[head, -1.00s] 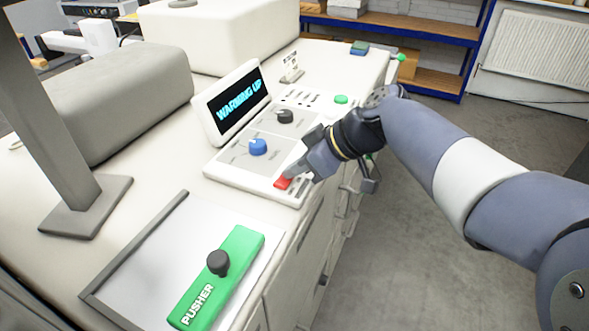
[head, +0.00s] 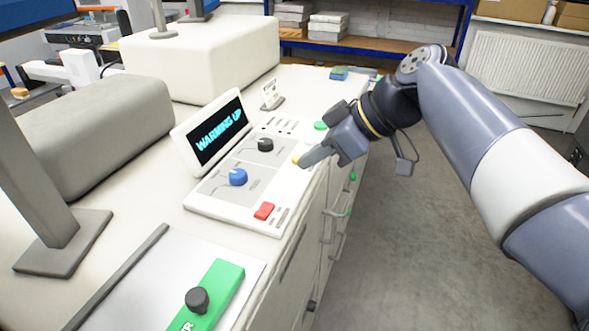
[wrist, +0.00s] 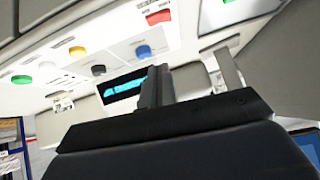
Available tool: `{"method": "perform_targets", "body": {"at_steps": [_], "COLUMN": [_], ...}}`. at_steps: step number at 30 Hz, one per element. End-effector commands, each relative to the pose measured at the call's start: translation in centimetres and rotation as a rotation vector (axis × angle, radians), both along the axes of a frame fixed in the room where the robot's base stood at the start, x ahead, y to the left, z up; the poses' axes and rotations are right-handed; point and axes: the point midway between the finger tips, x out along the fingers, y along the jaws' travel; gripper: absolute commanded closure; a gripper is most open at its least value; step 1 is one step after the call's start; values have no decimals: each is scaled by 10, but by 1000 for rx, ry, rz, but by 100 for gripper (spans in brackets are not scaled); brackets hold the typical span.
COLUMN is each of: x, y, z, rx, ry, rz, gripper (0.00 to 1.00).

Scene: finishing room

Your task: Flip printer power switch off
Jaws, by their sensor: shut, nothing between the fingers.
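A white control panel (head: 205,211) lies on the machine top. Its red switch (head: 264,211) is at the near right corner and uncovered; it also shows at the top of the wrist view (wrist: 158,17). I cannot tell which way the switch is tipped. The panel's screen (head: 219,132) reads "WARMING UP". My gripper (head: 304,163) is shut and empty over the panel's right edge, beside a yellow button (head: 295,160) and beyond the red switch. Whether it touches the panel is unclear. In the wrist view its closed fingers (wrist: 157,85) stand in front of the screen.
A blue knob (head: 237,177), a black knob (head: 265,144) and a green button (head: 320,126) are on the panel. A green pusher bar (head: 215,295) with a black knob lies in front. A grey post (head: 35,190) stands at left. The floor at right is clear.

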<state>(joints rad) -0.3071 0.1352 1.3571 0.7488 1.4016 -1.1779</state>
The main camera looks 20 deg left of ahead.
Motion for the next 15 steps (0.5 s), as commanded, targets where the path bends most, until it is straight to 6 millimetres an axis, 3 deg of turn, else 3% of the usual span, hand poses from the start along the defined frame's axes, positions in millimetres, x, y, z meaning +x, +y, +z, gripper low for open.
{"method": "perform_targets", "body": {"at_steps": [15], "x": [-1], "y": [-5], "z": [7], "rx": [0], "ry": [2], "rz": [1], "gripper": [100]}}
